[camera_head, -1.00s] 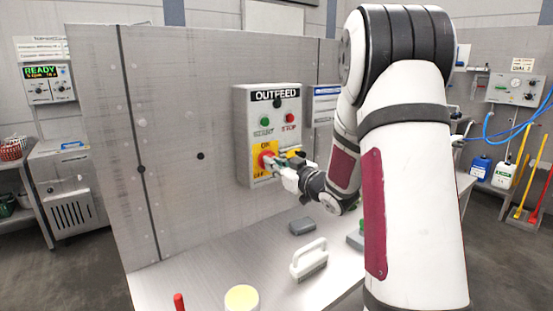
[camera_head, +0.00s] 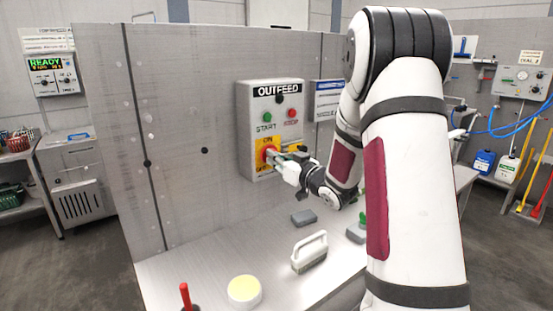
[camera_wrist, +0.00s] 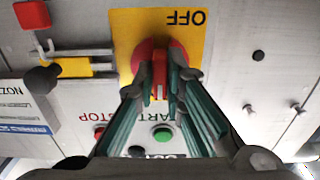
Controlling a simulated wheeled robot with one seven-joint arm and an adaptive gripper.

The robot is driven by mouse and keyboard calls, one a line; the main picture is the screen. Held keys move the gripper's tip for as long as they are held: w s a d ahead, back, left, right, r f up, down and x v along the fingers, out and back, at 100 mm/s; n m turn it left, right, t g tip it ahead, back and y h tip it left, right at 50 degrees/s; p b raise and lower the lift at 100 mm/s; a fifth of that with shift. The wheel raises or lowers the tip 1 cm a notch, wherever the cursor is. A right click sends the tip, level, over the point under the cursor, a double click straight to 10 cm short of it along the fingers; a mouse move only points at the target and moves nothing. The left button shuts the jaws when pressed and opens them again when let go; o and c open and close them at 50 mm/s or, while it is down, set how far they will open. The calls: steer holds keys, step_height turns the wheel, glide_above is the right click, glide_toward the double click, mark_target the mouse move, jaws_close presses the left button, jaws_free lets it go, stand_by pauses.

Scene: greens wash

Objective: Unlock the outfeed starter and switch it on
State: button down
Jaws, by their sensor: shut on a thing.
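The grey starter box (camera_head: 246,130) marked OUTFEED is on the upright steel panel. It has a green START button (camera_head: 267,117), a red STOP button (camera_head: 292,113) and a yellow plate (camera_head: 261,145) lettered ON at the top. My gripper (camera_head: 275,158) is shut on the red rotary handle (camera_wrist: 145,52), partly hidden by the fingers in the wrist view. The handle stands upright there, its white mark at the end away from the inverted OFF. A red padlock-like block (camera_wrist: 32,14) and a yellow piece with a black end (camera_wrist: 75,67) show beside the plate. My gripper (camera_wrist: 160,80) covers the ON lettering there.
Below the box, the steel bench (camera_head: 210,265) holds a white-handled brush (camera_head: 310,255), a grey block (camera_head: 303,217), a pale yellow-topped tub (camera_head: 244,290) and a red-handled tool (camera_head: 186,295). A blue-and-white notice (camera_head: 327,100) is right of the box.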

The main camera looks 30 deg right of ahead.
steer(key=c, duration=1.7)
jaws_free()
steer(key=shift+o, duration=0.2)
steer(key=s, duration=1.2)
steer(key=shift+d, duration=0.25)
steer(key=s+a+r+m+g+h, duration=0.1)
steer(key=s+a+r+g+h, duration=0.35)
steer(key=a+g, duration=0.3)
steer(key=s+a+f+g+y, duration=0.1)
steer(key=s+a+g+y, duration=0.1)
steer(key=s+a, duration=0.6)
steer(key=s+a+f+g+y, duration=0.2)
steer(key=s+a+g, duration=0.2)
steer(key=s+a, duration=0.5)
steer(key=s, duration=0.4)
steer(key=shift+s+n, duration=0.3)
steer(key=shift+n, duration=0.1)
